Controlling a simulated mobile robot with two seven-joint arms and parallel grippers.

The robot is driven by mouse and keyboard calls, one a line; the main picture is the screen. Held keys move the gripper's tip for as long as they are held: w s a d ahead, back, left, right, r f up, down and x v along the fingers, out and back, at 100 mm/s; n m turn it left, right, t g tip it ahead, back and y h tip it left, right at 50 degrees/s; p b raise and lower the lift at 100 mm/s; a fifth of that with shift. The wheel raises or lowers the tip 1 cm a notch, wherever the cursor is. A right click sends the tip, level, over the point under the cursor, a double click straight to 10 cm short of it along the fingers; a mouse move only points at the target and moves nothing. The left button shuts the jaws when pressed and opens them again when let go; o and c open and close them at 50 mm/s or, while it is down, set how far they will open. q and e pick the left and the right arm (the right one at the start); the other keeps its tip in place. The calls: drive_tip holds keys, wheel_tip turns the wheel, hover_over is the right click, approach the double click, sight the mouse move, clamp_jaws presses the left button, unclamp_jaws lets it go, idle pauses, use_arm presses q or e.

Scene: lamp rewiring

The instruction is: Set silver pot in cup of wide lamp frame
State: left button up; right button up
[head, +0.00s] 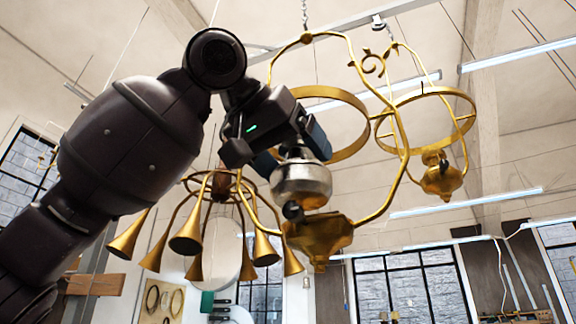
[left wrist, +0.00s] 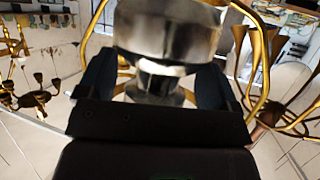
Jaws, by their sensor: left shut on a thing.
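The silver pot (head: 302,182) is a rounded metal body with a narrow neck. My left gripper (head: 293,150) is shut on its neck from above. In the left wrist view the pot (left wrist: 165,35) fills the top middle, its neck between the two dark fingers (left wrist: 155,78). The nearer gold lamp frame (head: 402,140), which looks like the wide one, hangs from a chain. Its gold cup (head: 318,236) is at the bottom, directly below the pot. A small dark knob shows low on the pot. I cannot tell whether pot and cup touch. My right gripper is out of view.
The frame's gold ring (head: 345,98) and side rods stand close around the gripper. A second gold frame (head: 440,93) with its own gold pot-shaped base (head: 443,178) hangs to the right. A gold chandelier with horn-shaped arms (head: 187,232) hangs behind, lower left.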

use_arm(q)
drive_tip(key=shift+w+d+p, duration=0.3)
drive_tip(key=shift+w+p, duration=0.05)
drive_tip(key=shift+w, duration=0.6)
drive_tip(key=shift+w+d+p, duration=0.3)
drive_tip(key=shift+w+p, duration=0.05)
drive_tip(key=shift+w, duration=0.55)
drive_tip(key=shift+w+d+p, duration=0.25)
drive_tip(key=shift+w+p, duration=0.15)
drive_tip(key=shift+w, duration=0.35)
drive_tip(key=shift+w+d+p, duration=0.2)
drive_tip(key=shift+w+p, duration=0.2)
drive_tip(key=shift+w, duration=0.35)
drive_tip(key=shift+w+f, duration=0.1)
drive_tip(key=shift+f, duration=0.1)
drive_tip(key=shift+f+b, duration=0.6)
drive_tip(key=shift+b, duration=0.1)
drive_tip(key=shift+f+b, duration=0.45)
drive_tip(key=shift+f, duration=0.2)
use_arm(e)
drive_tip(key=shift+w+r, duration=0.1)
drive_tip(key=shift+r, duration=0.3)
use_arm(q)
drive_tip(key=shift+f, duration=0.25)
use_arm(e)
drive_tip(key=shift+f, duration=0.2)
use_arm(q)
drive_tip(key=o, duration=0.9)
